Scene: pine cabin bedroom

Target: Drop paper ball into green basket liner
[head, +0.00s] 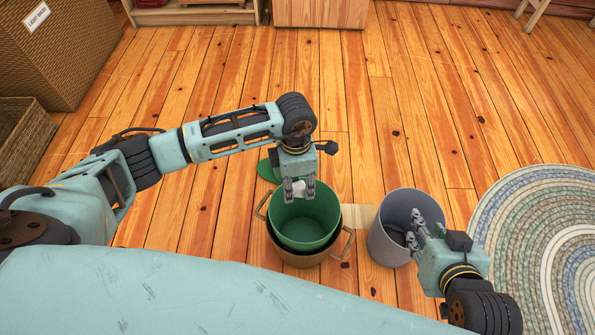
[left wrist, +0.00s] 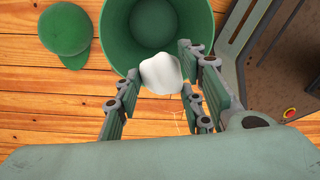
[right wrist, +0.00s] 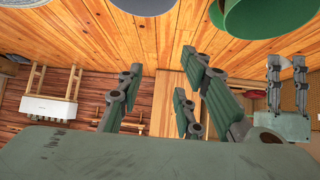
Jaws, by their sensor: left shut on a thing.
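The white paper ball (head: 298,187) is held between the fingers of my left gripper (head: 299,195). It also shows in the left wrist view (left wrist: 161,73). The green basket liner (head: 305,225) is a round open bucket set inside a brown wicker basket (head: 297,259) with side handles. In the left wrist view the ball overlaps the near edge of the liner (left wrist: 120,40). My right gripper (head: 413,234) is open and empty, over the grey bin's right side.
A grey bin (head: 386,242) stands just right of the basket. A green cap (left wrist: 65,32) lies on the floor behind the basket. A braided oval rug (head: 540,215) is at the right. A large wicker hamper (head: 65,50) stands at the back left. The wooden floor behind is mostly clear.

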